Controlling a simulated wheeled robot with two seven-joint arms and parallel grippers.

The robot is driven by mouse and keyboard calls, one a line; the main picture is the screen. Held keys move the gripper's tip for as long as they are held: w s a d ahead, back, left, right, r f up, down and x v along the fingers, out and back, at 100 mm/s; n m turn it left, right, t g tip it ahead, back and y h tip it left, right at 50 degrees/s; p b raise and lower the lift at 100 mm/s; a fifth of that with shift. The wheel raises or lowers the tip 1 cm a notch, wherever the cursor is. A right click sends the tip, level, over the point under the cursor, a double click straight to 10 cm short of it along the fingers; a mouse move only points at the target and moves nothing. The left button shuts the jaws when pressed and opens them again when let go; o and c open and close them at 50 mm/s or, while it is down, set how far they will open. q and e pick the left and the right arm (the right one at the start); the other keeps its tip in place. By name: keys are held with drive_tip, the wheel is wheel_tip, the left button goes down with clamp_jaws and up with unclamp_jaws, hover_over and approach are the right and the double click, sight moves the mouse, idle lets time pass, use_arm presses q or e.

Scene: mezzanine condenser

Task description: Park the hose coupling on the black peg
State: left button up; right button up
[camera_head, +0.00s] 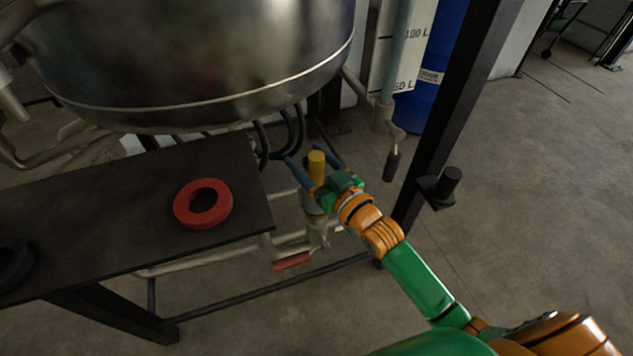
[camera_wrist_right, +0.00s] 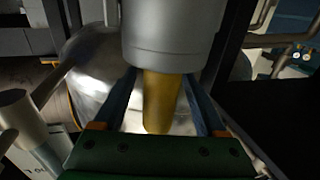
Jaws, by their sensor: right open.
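What looks like the hose coupling is a grey cylinder with a yellow stub (camera_head: 317,168), upright above the pipework beyond the dark table. In the right wrist view its grey body (camera_wrist_right: 172,35) and the yellow part stand between the two blue fingers. My right gripper (camera_head: 311,158) is open with a finger on each side of the yellow part; a gap shows on both sides in the wrist view. My left gripper is not in view.
A red ring (camera_head: 182,207) and a partly cut-off black ring (camera_head: 14,268) lie on the dark table (camera_head: 110,210). A steel vessel (camera_head: 200,60) hangs above. A red-handled valve (camera_head: 291,262) and pipes sit below the gripper.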

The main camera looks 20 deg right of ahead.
clamp_jaws()
idle(1.4)
